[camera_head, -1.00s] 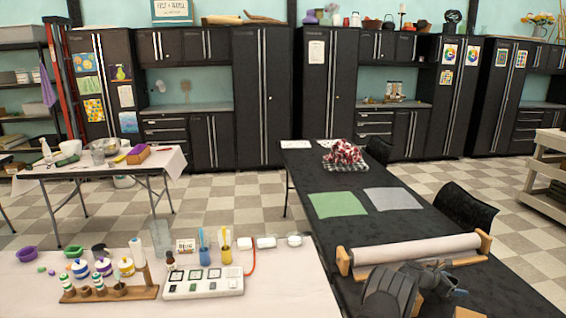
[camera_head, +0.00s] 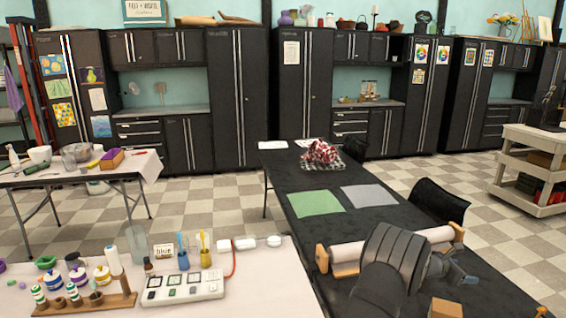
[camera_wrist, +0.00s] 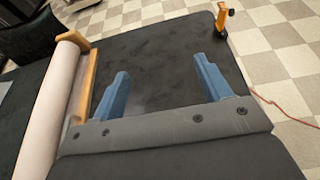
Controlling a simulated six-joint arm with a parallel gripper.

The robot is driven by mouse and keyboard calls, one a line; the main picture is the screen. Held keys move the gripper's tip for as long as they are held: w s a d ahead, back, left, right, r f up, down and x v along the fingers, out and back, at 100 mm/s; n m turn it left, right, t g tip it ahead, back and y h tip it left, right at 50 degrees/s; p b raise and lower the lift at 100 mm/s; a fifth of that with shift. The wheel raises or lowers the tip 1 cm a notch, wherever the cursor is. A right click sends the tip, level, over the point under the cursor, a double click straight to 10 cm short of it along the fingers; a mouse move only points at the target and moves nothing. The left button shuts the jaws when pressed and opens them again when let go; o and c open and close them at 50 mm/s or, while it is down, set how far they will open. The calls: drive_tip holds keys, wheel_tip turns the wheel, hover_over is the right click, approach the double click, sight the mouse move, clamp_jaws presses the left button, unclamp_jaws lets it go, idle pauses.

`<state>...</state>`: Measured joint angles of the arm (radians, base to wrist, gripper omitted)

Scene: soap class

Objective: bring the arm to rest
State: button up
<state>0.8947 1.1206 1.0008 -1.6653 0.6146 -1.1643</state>
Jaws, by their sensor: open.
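My gripper (camera_wrist: 162,88) shows in the wrist view with its two blue fingers wide apart and nothing between them. It is over a bare part of the black table (camera_wrist: 165,45), near the table's end. In the head view my gripper (camera_head: 468,279) is small and partly hidden behind my dark grey arm. It is to the right of the paper roll, above the black table (camera_head: 285,178).
A paper roll on a wooden holder (camera_head: 345,252) lies beside my arm; the roll also shows in the wrist view (camera_wrist: 50,105). A green sheet (camera_head: 315,202) and a grey sheet (camera_head: 370,196) lie farther back. Paint pots and a white tray (camera_head: 183,288) crowd the left table.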

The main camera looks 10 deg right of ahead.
drive_tip(key=w+a+n+t+y, duration=0.1)
drive_tip(key=w+a+n+t, duration=0.1)
drive_tip(key=w+a, duration=0.6)
drive_tip(key=w+a+n+t+y, duration=0.1)
drive_tip(key=w+a+n+t, duration=0.2)
drive_tip(key=w+a, duration=0.6)
drive_tip(key=w+a+n+t+y, duration=0.1)
drive_tip(key=w+a, duration=0.8)
drive_tip(key=a, duration=1.8)
drive_tip(key=shift+a+n+t, duration=0.25)
drive_tip(key=shift+n+t, duration=0.95)
drive_tip(key=shift+t, duration=0.4)
drive_tip(key=shift+o, duration=0.4)
